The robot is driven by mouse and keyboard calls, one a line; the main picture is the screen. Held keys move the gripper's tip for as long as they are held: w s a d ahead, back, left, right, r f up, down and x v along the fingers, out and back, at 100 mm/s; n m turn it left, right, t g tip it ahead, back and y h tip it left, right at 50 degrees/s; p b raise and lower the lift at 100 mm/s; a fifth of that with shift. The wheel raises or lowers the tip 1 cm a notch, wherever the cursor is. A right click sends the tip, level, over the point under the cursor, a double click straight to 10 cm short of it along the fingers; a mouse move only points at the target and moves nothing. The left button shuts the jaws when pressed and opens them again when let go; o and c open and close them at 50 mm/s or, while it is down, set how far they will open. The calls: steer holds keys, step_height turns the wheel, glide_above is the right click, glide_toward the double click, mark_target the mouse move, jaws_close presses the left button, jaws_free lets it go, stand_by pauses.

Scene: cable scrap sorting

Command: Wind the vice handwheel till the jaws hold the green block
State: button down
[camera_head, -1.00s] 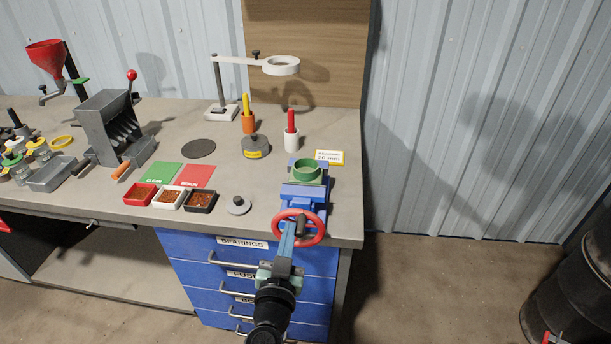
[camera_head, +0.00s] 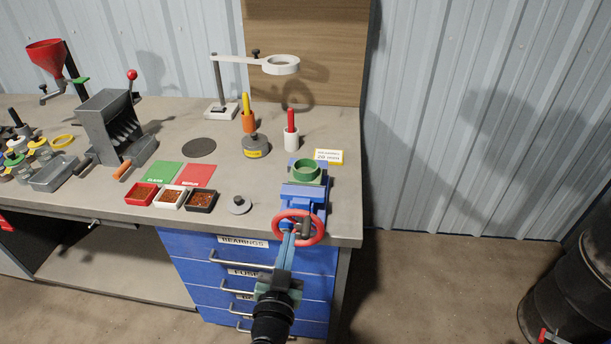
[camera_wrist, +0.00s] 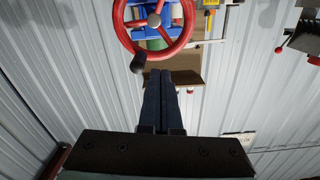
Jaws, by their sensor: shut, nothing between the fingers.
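The blue vice (camera_head: 304,204) stands at the bench's front right corner. In the wrist view the shut fingers (camera_wrist: 164,74) point toward the wheel (camera_wrist: 188,24), just beside the crank handle (camera_wrist: 138,64). Contact is unclear.
Left of the vice are a grey weight (camera_head: 237,205) and trays of granules, the nearest black-rimmed (camera_head: 202,201). A white cup with a red stick (camera_head: 291,138) stands behind. A blue drawer cabinet (camera_head: 200,255) lies below. Right of the bench is open floor (camera_head: 430,280).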

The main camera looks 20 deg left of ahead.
steer(key=v, duration=0.5)
steer(key=shift+s+d+p, duration=0.1)
steer(key=shift+s+p, duration=0.2)
steer(key=shift+r, duration=0.1)
steer(key=w+d+r+n+t+y, duration=0.2)
steer(key=r, duration=1.5)
steer(key=w+d+r+n+t+y, duration=0.2)
steer(key=d+r+t, duration=0.1)
steer(key=r, duration=1.5)
steer(key=s+d+r+m+t+h, duration=0.2)
steer(key=s+d+r+h, duration=0.2)
steer(key=r, duration=0.6)
steer(key=s+d+r+m+t+h, duration=0.3)
steer(key=s+d+r+h, duration=0.2)
steer(key=s+d+r, duration=0.3)
step_height(320, 180, up, 3)
steer(key=shift+d+f, duration=0.25)
steer(key=shift+d, duration=0.95)
steer(key=shift+w, duration=0.1)
